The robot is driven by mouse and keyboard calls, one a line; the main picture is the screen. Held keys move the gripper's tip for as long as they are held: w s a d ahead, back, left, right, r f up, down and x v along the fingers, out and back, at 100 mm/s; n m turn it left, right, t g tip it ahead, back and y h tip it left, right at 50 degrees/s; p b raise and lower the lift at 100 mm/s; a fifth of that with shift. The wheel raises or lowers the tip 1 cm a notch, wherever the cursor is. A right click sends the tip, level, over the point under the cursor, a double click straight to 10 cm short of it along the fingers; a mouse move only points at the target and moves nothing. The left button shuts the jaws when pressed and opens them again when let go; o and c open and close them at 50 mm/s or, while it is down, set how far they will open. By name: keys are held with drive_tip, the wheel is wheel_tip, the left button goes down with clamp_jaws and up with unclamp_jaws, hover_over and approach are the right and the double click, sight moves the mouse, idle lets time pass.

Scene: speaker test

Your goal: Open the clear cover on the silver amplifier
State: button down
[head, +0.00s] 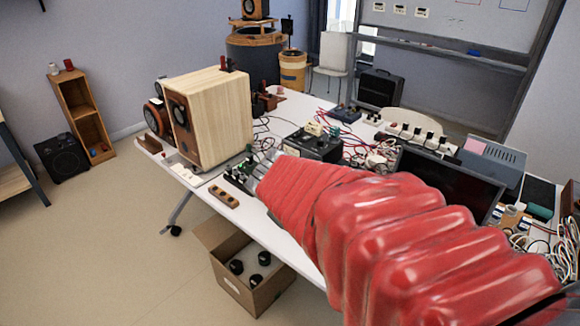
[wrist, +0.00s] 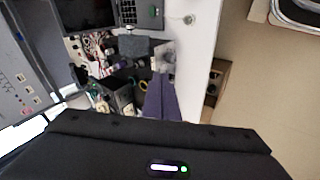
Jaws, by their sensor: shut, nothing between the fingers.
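My gripper (head: 263,163) reaches over the white table at the end of my red-sleeved arm, close to a small dark unit with green parts (head: 239,177). In the wrist view its dark purple fingers (wrist: 160,82) are together, with nothing visible between them. A grey, slotted metal box (head: 497,153) stands at the right of the table in the head view, well away from the gripper. I cannot tell whether it is the silver amplifier. No clear cover can be made out in either view. My arm hides part of the table's middle.
The white table (head: 285,215) carries a large wooden speaker (head: 220,115) left of the gripper, a black meter box (head: 313,145), tangled wires and a dark screen (head: 440,185). A cardboard box (head: 243,285) sits on the floor below the front edge. Open floor lies at left.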

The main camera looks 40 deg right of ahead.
drive_tip(key=s+a+r+t+y, duration=0.1)
drive_tip(key=a+r+y, duration=0.1)
drive_tip(key=a, duration=1.1)
drive_tip(key=s+a+r+t+y, duration=0.2)
drive_tip(key=a+y, duration=0.3)
drive_tip(key=a, duration=0.7)
drive_tip(key=shift+a, duration=0.4)
